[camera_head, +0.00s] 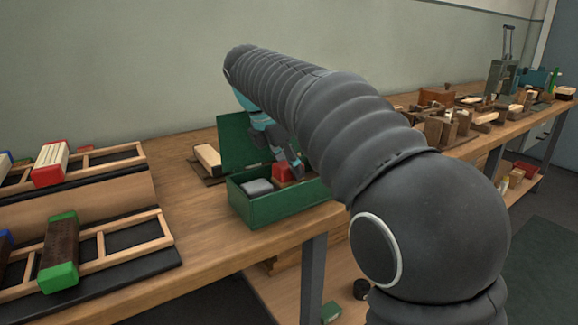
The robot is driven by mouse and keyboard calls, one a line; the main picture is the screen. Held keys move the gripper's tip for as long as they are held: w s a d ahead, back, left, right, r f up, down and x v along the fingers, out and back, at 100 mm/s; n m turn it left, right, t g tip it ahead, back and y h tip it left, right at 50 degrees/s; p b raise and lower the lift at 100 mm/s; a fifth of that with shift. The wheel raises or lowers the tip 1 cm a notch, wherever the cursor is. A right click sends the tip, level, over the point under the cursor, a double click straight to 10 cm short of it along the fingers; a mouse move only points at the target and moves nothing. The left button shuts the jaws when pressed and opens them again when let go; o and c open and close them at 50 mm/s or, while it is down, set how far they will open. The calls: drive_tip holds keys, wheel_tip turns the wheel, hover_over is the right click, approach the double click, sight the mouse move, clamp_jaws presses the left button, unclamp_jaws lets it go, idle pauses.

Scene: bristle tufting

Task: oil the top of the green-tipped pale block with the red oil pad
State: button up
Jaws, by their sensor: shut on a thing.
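The green-tipped block (58,255) lies on the lower left rack; its top looks dark brown, not pale, between its green ends. A pale block with red ends (50,163) lies on the rack behind it. The red oil pad (282,174) is at the open green box, beside a grey block (258,187) inside the box. My gripper (292,168) reaches down into the box and is shut on the red pad. My arm hides part of the box's right side.
The green box (286,207) stands near the bench's front edge with its lid up. Bare bench (200,230) lies between the box and the racks. Wooden pieces crowd the right bench.

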drive_tip(key=shift+r, duration=2.1)
